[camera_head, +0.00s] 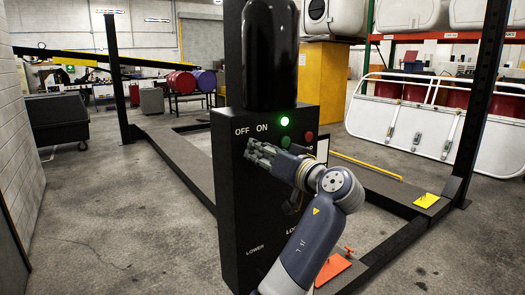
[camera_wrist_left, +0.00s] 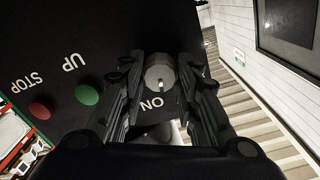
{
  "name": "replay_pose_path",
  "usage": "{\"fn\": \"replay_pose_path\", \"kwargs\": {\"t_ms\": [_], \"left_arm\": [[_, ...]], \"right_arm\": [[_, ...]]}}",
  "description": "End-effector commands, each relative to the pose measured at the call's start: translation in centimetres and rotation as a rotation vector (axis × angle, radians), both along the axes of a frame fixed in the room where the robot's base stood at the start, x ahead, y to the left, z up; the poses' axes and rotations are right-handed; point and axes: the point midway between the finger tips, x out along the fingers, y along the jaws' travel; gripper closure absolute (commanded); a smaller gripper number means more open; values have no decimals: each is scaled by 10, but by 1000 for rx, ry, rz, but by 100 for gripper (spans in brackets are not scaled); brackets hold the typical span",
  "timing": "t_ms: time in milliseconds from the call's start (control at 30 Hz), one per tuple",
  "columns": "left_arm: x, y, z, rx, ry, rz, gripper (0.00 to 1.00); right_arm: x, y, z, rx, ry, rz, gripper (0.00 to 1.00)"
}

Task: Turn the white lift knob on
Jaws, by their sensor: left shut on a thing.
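The control box (camera_head: 228,190) is a dark upright housing with OFF and ON labels near its top. A green lamp (camera_head: 284,121) on it is lit. My left gripper (camera_head: 256,150) is at the box face just below these labels and hides the knob in the head view. In the left wrist view, the whitish lift knob (camera_wrist_left: 160,72) sits between the two fingers of my left gripper (camera_wrist_left: 161,86), which are shut on it. A short mark on the knob lies toward the ON label, seen upside down. The OFF label is hidden there. My right gripper is not in view.
A red button (camera_wrist_left: 38,110) marked STOP and a green button (camera_wrist_left: 87,95) marked UP are beside the knob. A black cylinder (camera_head: 269,55) stands above the box. Lift rails and posts (camera_head: 485,90) stand around it. Floor at left is clear.

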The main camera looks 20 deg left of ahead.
Motion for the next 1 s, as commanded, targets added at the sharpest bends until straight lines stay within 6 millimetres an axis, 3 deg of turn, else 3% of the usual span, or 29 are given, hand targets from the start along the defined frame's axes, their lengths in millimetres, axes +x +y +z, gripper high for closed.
{"fn": "replay_pose_path", "kwargs": {"t_ms": [400, 1000], "left_arm": [[0, 0, 4, 167, 205, 0, 94], [0, 0, 3, 214, 263, 0, 94]], "right_arm": [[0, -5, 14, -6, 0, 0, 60], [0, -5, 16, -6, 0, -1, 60]]}}
